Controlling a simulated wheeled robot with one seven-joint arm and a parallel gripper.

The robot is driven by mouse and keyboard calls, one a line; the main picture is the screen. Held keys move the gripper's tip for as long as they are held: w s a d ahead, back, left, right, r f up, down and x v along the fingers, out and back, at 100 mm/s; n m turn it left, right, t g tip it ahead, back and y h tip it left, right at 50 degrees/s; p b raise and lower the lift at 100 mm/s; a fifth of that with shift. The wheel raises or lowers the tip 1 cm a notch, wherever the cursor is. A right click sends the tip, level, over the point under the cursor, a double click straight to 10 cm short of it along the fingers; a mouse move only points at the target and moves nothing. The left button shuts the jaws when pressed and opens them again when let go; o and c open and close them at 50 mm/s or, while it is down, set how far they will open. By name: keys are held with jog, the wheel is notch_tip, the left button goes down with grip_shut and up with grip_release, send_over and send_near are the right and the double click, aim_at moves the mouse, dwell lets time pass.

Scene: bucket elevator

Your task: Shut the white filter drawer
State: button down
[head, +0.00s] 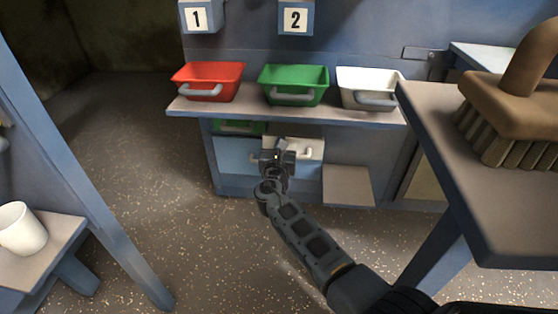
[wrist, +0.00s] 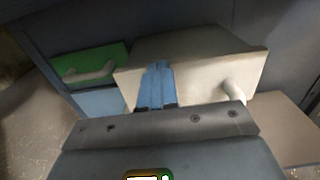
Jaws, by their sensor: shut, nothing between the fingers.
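The white filter drawer (head: 312,147) is under the shelf, in the low blue cabinet, with a pale handle at its right side. In the wrist view the drawer (wrist: 207,75) shows its front and its upper side, so it stands out from the cabinet. My gripper (head: 277,158) is shut and empty, in front of the drawer's left part. In the wrist view my gripper's blue fingertips (wrist: 157,70) overlap the left half of the drawer front. I cannot tell whether they touch it. My gripper hides part of the front.
A green drawer (wrist: 92,66) is left of the white one. Red (head: 208,82), green (head: 293,84) and white (head: 362,86) bins stand on the shelf (head: 250,110) above. A table with a brush (head: 510,115) is at right. A white cup (head: 22,228) stands on a bench at left.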

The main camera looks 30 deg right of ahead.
jog(key=shift+b+x, duration=0.35)
jog(key=shift+x, duration=1.35)
jog(key=shift+s, duration=0.15)
